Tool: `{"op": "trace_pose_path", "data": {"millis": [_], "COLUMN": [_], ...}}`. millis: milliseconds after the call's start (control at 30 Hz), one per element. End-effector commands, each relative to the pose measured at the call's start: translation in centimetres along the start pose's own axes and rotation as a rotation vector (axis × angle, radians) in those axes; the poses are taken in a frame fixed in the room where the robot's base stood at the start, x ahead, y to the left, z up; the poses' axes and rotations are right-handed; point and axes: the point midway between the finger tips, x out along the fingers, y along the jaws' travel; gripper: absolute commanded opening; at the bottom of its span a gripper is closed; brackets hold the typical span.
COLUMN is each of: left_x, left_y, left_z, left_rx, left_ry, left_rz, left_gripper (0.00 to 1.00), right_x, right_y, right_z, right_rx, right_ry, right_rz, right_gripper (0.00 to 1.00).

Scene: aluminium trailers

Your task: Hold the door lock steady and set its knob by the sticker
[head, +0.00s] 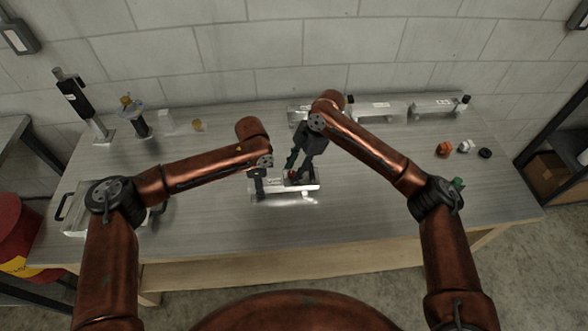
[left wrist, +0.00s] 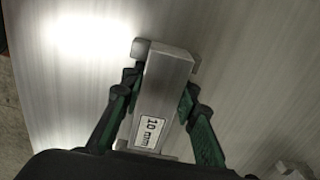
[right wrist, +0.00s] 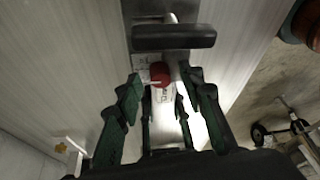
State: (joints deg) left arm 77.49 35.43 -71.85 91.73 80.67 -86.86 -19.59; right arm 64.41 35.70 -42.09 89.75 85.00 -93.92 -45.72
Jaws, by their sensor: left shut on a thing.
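The door lock, a silver box-shaped body (head: 285,193), lies on the table in front of me. In the right wrist view the red knob (right wrist: 160,74) sits on the lock, beside printed markings I cannot fully read. A dark bar (right wrist: 174,37) crosses the lock beyond it. My right gripper (head: 294,172) is open over the lock, its fingers on either side near the knob.
Several silver lock bodies (head: 380,110) stand along the back. Loose orange (head: 444,149), white (head: 464,146) and black (head: 485,154) pieces lie at right. A tray (head: 72,222) is at left, below two upright devices (head: 75,98). The table's front is clear.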

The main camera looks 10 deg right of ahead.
Motion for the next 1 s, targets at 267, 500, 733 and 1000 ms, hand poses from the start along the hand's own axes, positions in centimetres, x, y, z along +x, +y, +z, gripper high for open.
{"op": "trace_pose_path", "data": {"millis": [267, 500, 733, 1000], "left_x": [0.1, 0.1, 0.1, 0.1], "left_y": [0.0, 0.0, 0.0, 0.0], "left_z": [0.1, 0.1, 0.1, 0.1], "left_rx": [0.000, 0.000, 0.000, 0.000], "left_ry": [-0.002, -0.002, -0.002, -0.002], "left_rz": [0.001, 0.001, 0.001, 0.001], "left_gripper": [0.00, 0.00, 0.00, 0.00], "right_x": [-0.6, -4.7, -9.3, -11.8], "right_y": [0.0, 0.1, 0.1, 0.1], "right_z": [0.0, 0.0, 0.0, 0.1], "right_rx": [0.000, 0.000, 0.001, 0.001], "right_ry": [0.001, 0.000, 0.000, 0.000], "right_rz": [0.001, 0.003, 0.001, 0.000], "right_gripper": [0.36, 0.36, 0.36, 0.36]}}
